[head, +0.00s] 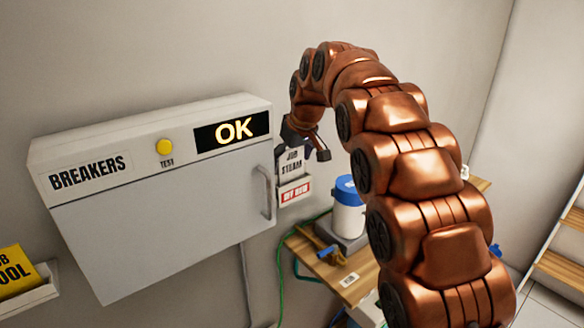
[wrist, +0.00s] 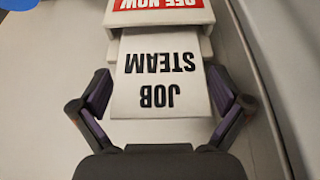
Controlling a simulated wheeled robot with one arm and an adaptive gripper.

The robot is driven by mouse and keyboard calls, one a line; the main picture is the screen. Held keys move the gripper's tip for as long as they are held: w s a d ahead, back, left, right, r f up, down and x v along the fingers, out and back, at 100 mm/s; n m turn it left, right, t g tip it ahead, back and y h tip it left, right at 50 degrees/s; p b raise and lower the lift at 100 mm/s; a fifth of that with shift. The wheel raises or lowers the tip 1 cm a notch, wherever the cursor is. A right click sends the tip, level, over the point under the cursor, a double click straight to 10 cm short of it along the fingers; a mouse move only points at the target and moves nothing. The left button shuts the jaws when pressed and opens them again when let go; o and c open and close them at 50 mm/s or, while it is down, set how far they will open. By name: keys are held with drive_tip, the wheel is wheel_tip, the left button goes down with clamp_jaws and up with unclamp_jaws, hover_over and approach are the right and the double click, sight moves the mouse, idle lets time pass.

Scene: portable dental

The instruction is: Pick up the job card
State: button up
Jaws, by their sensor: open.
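The job card is a white card (wrist: 160,78) printed "JOB STEAM", upside down in the wrist view. It sits in a white wall holder (wrist: 205,45) with a red and white label. In the head view the card (head: 291,161) stands upright in the holder (head: 295,190), just right of the breaker box. My gripper (wrist: 160,95) is open, with one finger on either side of the card and a gap at each side. In the head view my gripper (head: 305,150) is at the card's top and partly covers it.
The breaker box (head: 160,220), with its handle (head: 264,192), is close left of the card. A blue-lidded white container (head: 347,215) stands below right on a wooden bench (head: 350,275). A yellow card (head: 15,270) sits in another holder at far left.

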sight(290, 169)
drive_tip(key=c, duration=1)
drive_tip(key=shift+b, duration=0.3)
drive_tip(key=shift+s+d+r+b, duration=0.15)
drive_tip(key=shift+r+b, duration=0.1)
drive_tip(key=shift+b, duration=0.1)
drive_tip(key=shift+r+b, duration=0.5)
drive_tip(key=shift+r, duration=2.45)
drive_tip(key=shift+r, duration=0.25)
